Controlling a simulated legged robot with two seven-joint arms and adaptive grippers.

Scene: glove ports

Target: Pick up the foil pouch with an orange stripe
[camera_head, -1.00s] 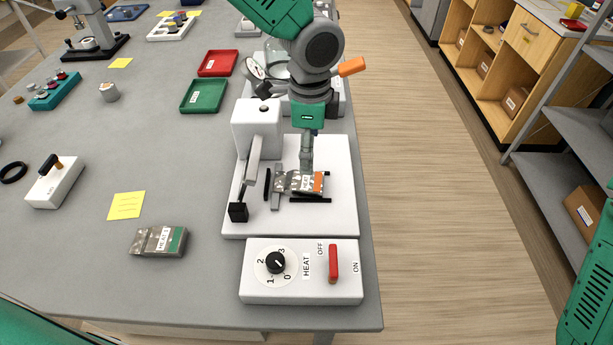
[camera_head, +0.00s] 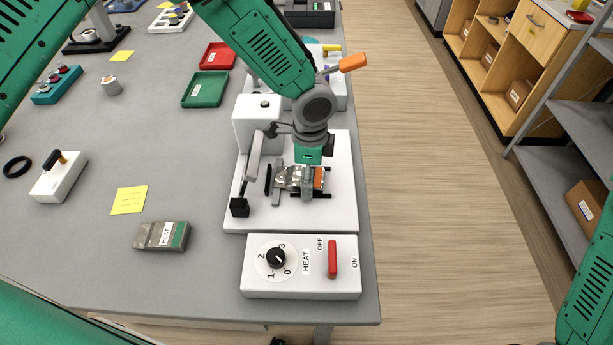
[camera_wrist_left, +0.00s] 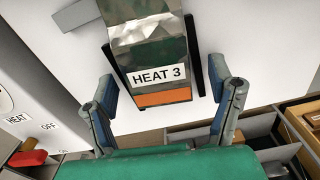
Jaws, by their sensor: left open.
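The foil pouch with an orange stripe (camera_head: 288,177) lies on the white base plate of a press-like device (camera_head: 330,215), its orange end to the right. In the left wrist view the pouch (camera_wrist_left: 150,50) shows a "HEAT 3" label above its orange stripe. My left gripper (camera_head: 307,187) is low over the pouch in the head view, near its orange end. In the wrist view my left gripper (camera_wrist_left: 163,92) is open, with one finger either side of the label end and gaps visible. My right gripper is out of view.
A foil pouch with a green stripe (camera_head: 155,236) lies on the grey table (camera_head: 80,270). A control box (camera_head: 300,285) with a dial and red switch stands in front of the device. The device's white block and lever (camera_head: 254,158) stand close left of the pouch.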

